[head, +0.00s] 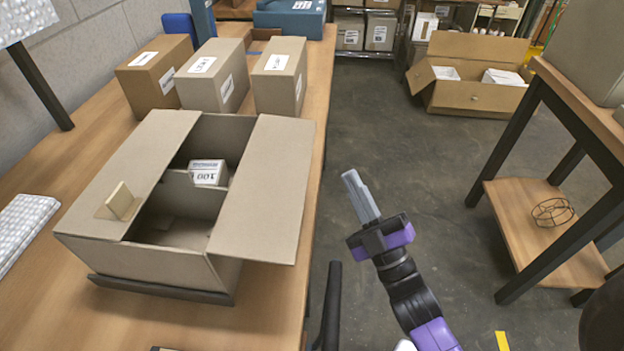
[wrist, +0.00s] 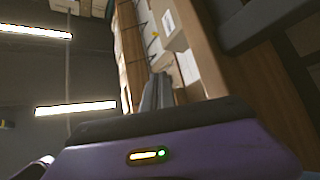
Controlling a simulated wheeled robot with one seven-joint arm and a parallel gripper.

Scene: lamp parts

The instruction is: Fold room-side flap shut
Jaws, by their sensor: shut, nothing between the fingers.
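An open cardboard box (head: 150,262) stands on the wooden table at the left in the head view. Its room-side flap (head: 262,190) sticks out to the right, past the table edge. Its wall-side flap (head: 135,170) lies to the left, with a small beige block (head: 120,203) on it. Inside the box are a divider and a small white carton (head: 209,172) with printed text. My gripper (head: 356,180) is shut and empty, over the floor to the right of the room-side flap and apart from it. The fingers also show in the wrist view (wrist: 157,90).
Several closed cartons (head: 212,78) stand behind the box on the table (head: 60,315). A dark mat or tray (head: 160,288) lies under the box. A wooden shelf table (head: 545,220) stands at the right, and an open carton (head: 468,95) lies on the far floor. The aisle between is clear.

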